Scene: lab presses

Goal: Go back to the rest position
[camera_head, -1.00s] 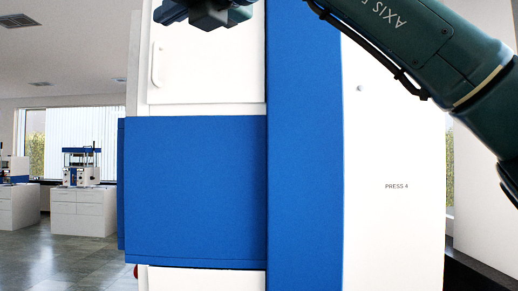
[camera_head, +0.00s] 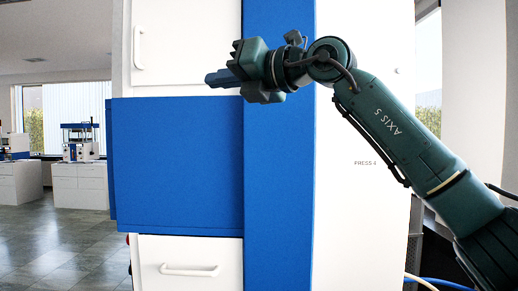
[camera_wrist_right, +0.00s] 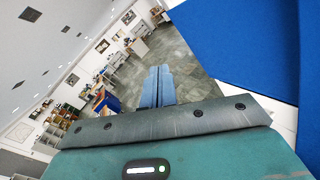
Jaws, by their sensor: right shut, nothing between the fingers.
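My right gripper (camera_head: 217,79) is in front of the press cabinet (camera_head: 385,190) labelled PRESS 4, and its fingers point left in the head view. The fingers are shut with nothing between them; in the right wrist view the two blue-grey fingers (camera_wrist_right: 157,87) lie side by side. The right wrist view shows floor beyond the fingertips and a blue surface at the upper right. My left gripper is not in view.
A white drawer with a handle (camera_head: 188,270) is below the blue panel, and a white door with a handle (camera_head: 139,47) is above it. Cables (camera_head: 440,282) lie at the lower right. A smaller press (camera_head: 78,142) stands far left, with open tiled floor before it.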

